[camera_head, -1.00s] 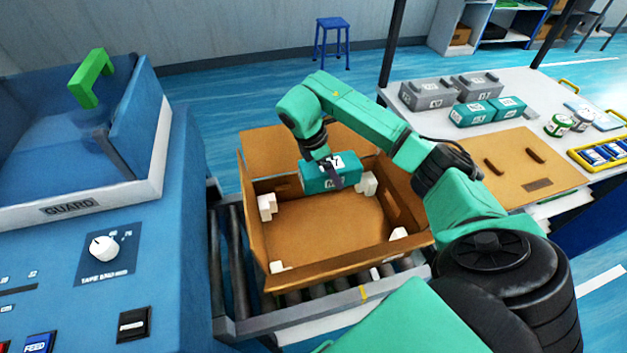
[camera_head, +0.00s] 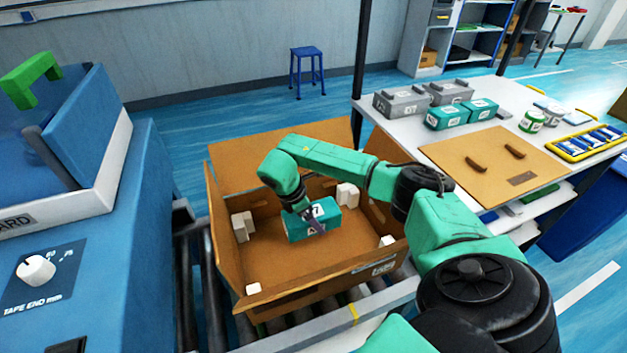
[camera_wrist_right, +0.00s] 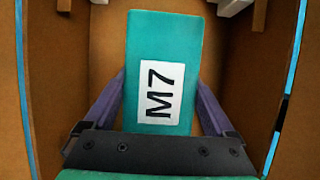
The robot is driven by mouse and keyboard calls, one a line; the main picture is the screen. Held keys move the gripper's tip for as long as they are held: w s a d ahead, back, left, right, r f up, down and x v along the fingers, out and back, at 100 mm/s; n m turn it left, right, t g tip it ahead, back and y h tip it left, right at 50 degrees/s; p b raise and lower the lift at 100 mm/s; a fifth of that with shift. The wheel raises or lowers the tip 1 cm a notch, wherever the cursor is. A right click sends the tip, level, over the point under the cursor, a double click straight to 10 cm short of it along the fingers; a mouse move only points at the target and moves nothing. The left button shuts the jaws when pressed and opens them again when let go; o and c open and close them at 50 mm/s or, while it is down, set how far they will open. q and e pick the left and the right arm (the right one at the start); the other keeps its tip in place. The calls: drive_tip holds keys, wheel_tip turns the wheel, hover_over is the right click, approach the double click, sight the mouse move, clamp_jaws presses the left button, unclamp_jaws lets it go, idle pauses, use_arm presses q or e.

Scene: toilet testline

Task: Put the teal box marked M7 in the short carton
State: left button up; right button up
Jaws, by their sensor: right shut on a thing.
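The teal box marked M7 (camera_head: 316,224) is inside the open carton (camera_head: 335,272), near its middle. My right gripper (camera_head: 314,222) reaches down into the carton and is shut on the box. In the right wrist view the teal box (camera_wrist_right: 165,50) shows its white M7 label between the two fingers of my right gripper (camera_wrist_right: 163,100). Whether the box's underside touches the carton floor cannot be told. My left gripper is not in view.
White corner blocks (camera_head: 347,194) stand inside the carton. The carton sits on a roller conveyor (camera_head: 187,290) beside a blue machine (camera_head: 140,230). A white table (camera_head: 400,125) at the right holds grey boxes (camera_head: 402,101), more teal boxes (camera_head: 447,117) and a flat brown board (camera_head: 497,165).

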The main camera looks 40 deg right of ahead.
wheel_tip(320, 180, down, 5)
drive_tip(key=shift+r, duration=0.2)
drive_tip(key=shift+f+b, duration=0.55)
drive_tip(key=shift+f, duration=0.05)
drive_tip(key=o, duration=1.4)
drive_tip(key=shift+r, duration=0.2)
